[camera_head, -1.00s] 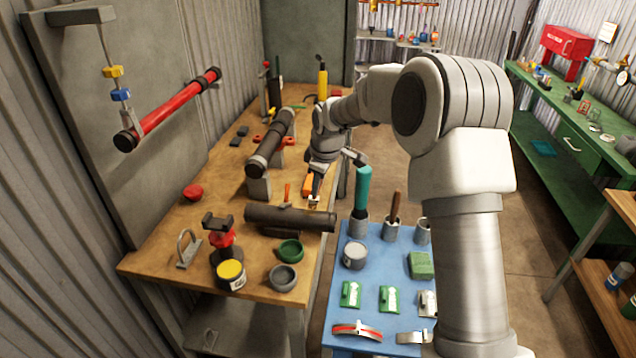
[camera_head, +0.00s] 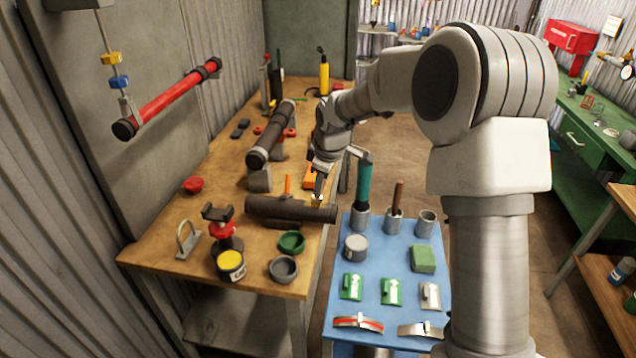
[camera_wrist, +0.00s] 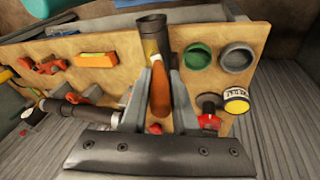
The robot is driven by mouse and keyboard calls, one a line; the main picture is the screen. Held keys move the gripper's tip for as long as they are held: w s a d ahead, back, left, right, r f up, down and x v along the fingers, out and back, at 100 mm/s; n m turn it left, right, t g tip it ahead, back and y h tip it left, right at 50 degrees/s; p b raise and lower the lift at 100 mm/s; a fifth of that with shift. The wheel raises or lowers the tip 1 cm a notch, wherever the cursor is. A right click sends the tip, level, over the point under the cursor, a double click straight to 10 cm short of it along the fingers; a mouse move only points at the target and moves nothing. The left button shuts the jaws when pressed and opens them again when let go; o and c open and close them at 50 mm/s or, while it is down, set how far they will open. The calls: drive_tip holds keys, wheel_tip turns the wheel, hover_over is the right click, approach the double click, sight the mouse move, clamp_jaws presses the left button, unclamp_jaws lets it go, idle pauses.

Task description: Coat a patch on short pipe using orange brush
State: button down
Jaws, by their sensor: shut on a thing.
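The short pipe (camera_head: 270,206) is a dark grey tube lying across the near part of the wooden table. My gripper (camera_head: 317,193) is just behind its right end, pointing down. In the wrist view, my gripper (camera_wrist: 158,92) is shut on the orange brush (camera_wrist: 160,90), whose orange-brown handle shows between the fingers. The short pipe (camera_wrist: 153,35) extends beyond the brush there. The bristles are hidden, so I cannot tell whether they touch the pipe. I see no clear coated patch.
A yellow-topped can (camera_head: 231,264), green bowl (camera_head: 292,243) and grey bowl (camera_head: 283,270) stand in front of the pipe. The blue tray table (camera_head: 397,258) holds a teal-handled brush (camera_head: 363,185), a brown-handled brush (camera_head: 397,198) and an empty cup (camera_head: 425,223).

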drive_tip(key=shift+s+d+f+b, duration=0.3)
drive_tip(key=shift+d+b, duration=0.1)
idle(1.1)
drive_tip(key=shift+r, duration=0.1)
drive_tip(key=shift+r+p, duration=2.15)
drive_tip(key=shift+r, duration=0.85)
